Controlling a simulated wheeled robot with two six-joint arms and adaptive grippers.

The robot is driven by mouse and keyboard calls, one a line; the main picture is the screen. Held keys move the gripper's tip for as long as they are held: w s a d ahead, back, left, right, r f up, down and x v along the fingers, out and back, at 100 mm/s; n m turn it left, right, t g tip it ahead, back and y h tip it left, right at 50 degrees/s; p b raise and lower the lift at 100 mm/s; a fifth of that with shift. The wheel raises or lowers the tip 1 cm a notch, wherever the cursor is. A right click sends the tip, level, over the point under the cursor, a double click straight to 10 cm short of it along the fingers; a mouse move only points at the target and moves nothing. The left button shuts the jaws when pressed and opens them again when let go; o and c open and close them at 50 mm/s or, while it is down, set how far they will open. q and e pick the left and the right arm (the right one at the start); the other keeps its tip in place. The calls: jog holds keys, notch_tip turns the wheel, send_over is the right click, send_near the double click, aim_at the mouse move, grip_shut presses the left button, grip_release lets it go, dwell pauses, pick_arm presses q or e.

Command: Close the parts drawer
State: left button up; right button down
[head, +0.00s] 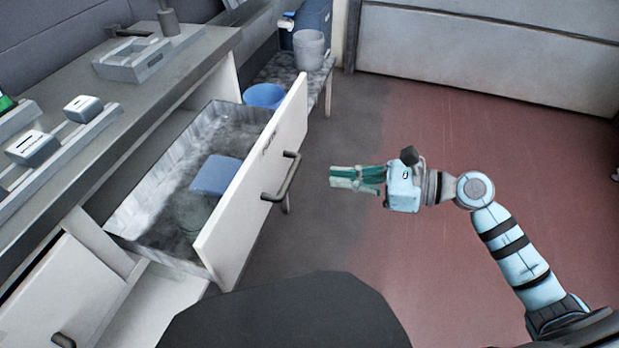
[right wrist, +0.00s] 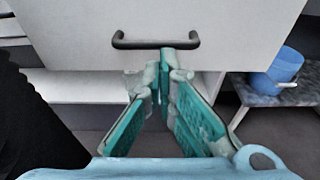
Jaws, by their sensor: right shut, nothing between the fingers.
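The parts drawer (head: 252,190) stands open, pulled out from under the grey counter, with its white front facing right. A blue box (head: 215,175) lies inside it. Its dark bar handle (head: 283,180) is on the front, and the handle also shows in the right wrist view (right wrist: 155,41). My right gripper (head: 333,177) is shut and empty, a short way to the right of the handle and apart from it in the head view. In the right wrist view its fingertips (right wrist: 163,72) appear just below the handle. My left gripper is not in view.
The counter (head: 150,125) holds a grey tray (head: 132,60) and small boxed devices (head: 33,147). The red floor (head: 450,130) at the right is clear.

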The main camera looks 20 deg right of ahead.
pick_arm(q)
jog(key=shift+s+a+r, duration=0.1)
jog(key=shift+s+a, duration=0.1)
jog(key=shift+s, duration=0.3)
pick_arm(e)
jog(key=x, duration=0.7)
